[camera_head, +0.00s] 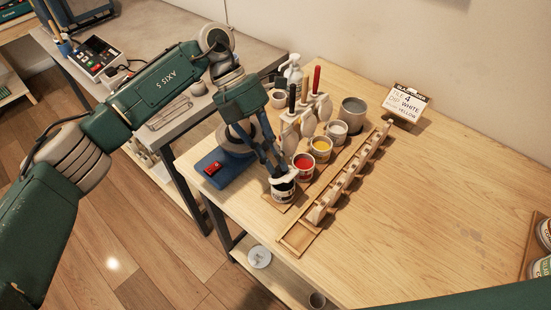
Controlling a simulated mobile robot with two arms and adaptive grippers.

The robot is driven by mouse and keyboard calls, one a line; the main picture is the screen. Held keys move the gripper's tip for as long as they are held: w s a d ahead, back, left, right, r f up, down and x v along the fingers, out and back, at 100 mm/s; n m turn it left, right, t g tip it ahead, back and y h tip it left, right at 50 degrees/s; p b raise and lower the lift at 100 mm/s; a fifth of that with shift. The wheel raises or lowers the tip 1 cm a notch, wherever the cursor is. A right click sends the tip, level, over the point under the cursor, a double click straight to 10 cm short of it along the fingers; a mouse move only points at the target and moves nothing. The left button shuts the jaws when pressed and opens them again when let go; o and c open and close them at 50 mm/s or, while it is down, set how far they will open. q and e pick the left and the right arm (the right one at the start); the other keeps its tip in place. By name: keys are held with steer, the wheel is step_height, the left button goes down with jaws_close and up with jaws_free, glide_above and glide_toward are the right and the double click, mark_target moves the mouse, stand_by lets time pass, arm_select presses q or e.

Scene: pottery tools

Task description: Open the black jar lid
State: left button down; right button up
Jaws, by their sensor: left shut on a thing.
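The black jar (283,194), a small dark pot with a pale label, stands upright at the front left of the wooden table. Its lid is mostly hidden by the fingers, so I cannot tell whether it is still seated. My left gripper (282,173) reaches down from above and is shut at the top of the jar, on the lid. My right gripper is out of view.
Open pots of red (303,164) and yellow (321,147) glaze stand close behind the jar. A wooden rack (318,211) runs beside them on the right. A blue base with a wheel (218,172) stands left. A sign (405,103) stands at the back. The table's right half is mostly clear.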

arm_select(q)
steer(key=c, duration=1.7)
jaws_free()
steer(key=shift+o, duration=0.2)
steer(key=shift+w+r, duration=0.1)
steer(key=v, duration=1.1)
steer(key=shift+w+a+r, duration=0.2)
steer(key=shift+r, duration=0.1)
